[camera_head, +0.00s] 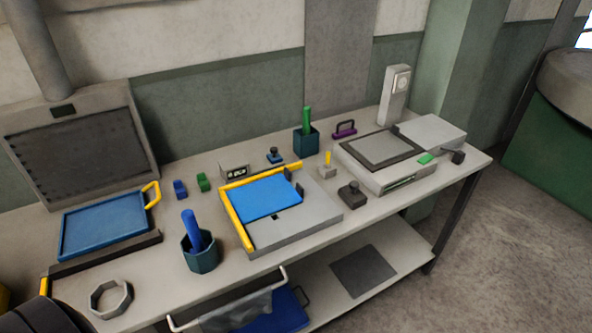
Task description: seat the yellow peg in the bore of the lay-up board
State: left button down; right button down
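The yellow peg (328,157) stands upright in a small grey block (327,172) near the middle of the bench. The lay-up board (318,214) lies flat to its left, a grey plate with a blue sheet (262,196) on it and a yellow L-shaped fence (236,222) along its left and back edges. A small dark spot on the bare grey part, just in front of the sheet, may be the bore; it is too small to tell. Neither of my grippers is in view. A dark rounded shape at the lower left corner cannot be made out.
A teal cup (200,257) with blue rods stands left of the board. A dark knobbed block (352,195) sits to its right. Behind are a teal holder (306,143) with a green rod and a purple handle (344,130). A flat grey machine (395,176) stands farther right.

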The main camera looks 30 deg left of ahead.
aim_at(317, 212)
jog(key=i, duration=0.5)
jog(key=i+u, duration=0.2)
jog(key=u, duration=0.15)
jog(key=i+l+u, duration=0.2)
jog(key=u, duration=0.2)
jog(key=i+l+u, duration=0.2)
jog(key=u, duration=0.95)
